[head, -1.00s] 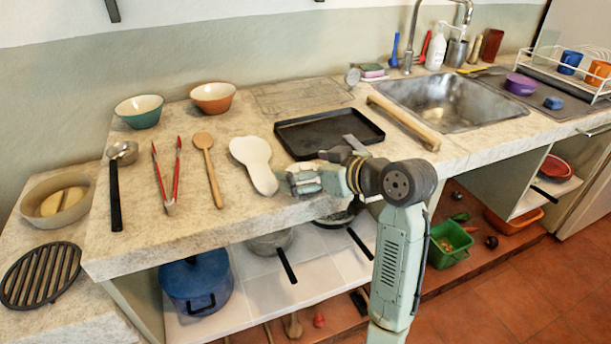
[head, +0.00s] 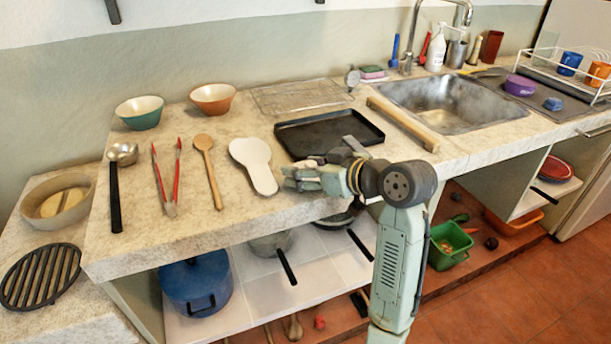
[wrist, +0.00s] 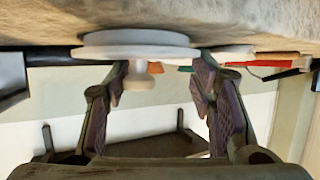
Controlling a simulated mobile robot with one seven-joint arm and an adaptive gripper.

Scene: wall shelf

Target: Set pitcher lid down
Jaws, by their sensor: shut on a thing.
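The pitcher lid shows in the wrist view as a pale round disc (wrist: 130,45) with a small knob. The picture is upside down there, with the counter at the top, so the knob points up from the disc. My gripper (wrist: 165,78) has its two dark finger pads on either side of the knob and is shut on the lid. The disc is at or very close to the counter; contact is hard to tell. In the head view my gripper (head: 290,175) is low over the counter's front edge, and I cannot make out the lid clearly.
A white spoon rest (head: 252,158) lies just left of my gripper, with a wooden spoon (head: 207,165) and red tongs (head: 166,180) farther left. A black baking tray (head: 325,132) lies close behind. The counter's front edge is near; bare counter (head: 235,205) lies front left.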

